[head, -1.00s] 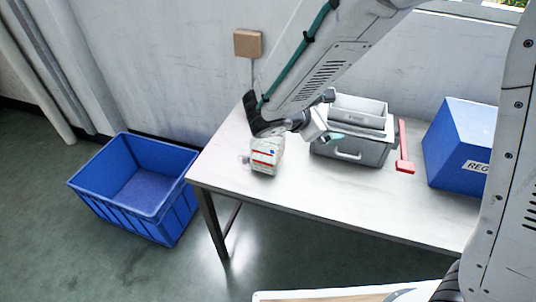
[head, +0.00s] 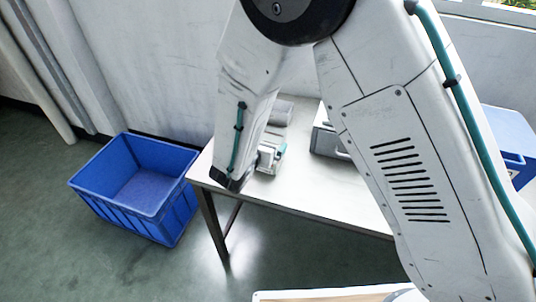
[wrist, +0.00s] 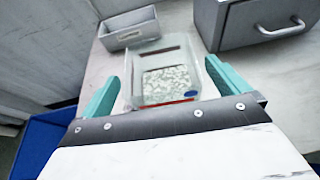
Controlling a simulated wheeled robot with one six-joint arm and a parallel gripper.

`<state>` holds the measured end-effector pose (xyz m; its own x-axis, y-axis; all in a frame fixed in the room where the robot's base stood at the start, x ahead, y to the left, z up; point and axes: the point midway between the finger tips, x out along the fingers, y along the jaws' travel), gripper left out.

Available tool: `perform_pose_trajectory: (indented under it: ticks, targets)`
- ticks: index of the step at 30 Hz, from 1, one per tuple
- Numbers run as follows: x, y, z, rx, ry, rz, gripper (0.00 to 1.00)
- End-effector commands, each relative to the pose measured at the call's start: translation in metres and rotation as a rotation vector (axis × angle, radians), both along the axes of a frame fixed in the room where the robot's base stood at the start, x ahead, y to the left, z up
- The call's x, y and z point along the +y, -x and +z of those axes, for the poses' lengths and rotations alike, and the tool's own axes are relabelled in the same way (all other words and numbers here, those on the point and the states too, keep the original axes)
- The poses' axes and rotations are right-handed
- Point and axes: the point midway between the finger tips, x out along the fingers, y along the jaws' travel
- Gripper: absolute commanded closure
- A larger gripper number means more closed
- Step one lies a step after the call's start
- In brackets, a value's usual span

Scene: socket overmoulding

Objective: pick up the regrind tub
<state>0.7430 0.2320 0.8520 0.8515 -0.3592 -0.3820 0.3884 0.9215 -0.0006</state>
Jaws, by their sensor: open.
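The regrind tub, a clear-walled container with speckled pale granules and a red stripe, shows in the wrist view (wrist: 148,60). It stands on the white table between the two teal fingers of my gripper (wrist: 168,72). The gripper is open, with one finger along each side of the tub. I cannot tell whether either finger touches it. In the head view my gripper (head: 272,156) is low over the table's left end, and my arm and gripper largely hide the tub there.
A small grey tray (wrist: 130,34) is just behind the tub. A grey box with a handle (wrist: 262,22) stands to its right. A blue crate (head: 178,205) is on the floor left of the table. A blue box (head: 518,172) at the right is partly behind my arm.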

Motion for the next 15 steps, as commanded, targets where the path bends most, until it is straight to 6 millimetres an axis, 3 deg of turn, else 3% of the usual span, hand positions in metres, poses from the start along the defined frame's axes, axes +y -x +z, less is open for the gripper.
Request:
perform_pose_trajectory:
  ticks: [7, 14, 15]
  targets:
    - [-0.013, -0.031, -0.017, 0.001, -0.001, -0.004, 0.00]
    - [-0.014, -0.033, -0.018, 0.001, -0.001, -0.001, 0.00]
    - [-0.014, -0.033, -0.018, 0.001, -0.001, -0.001, 0.06]
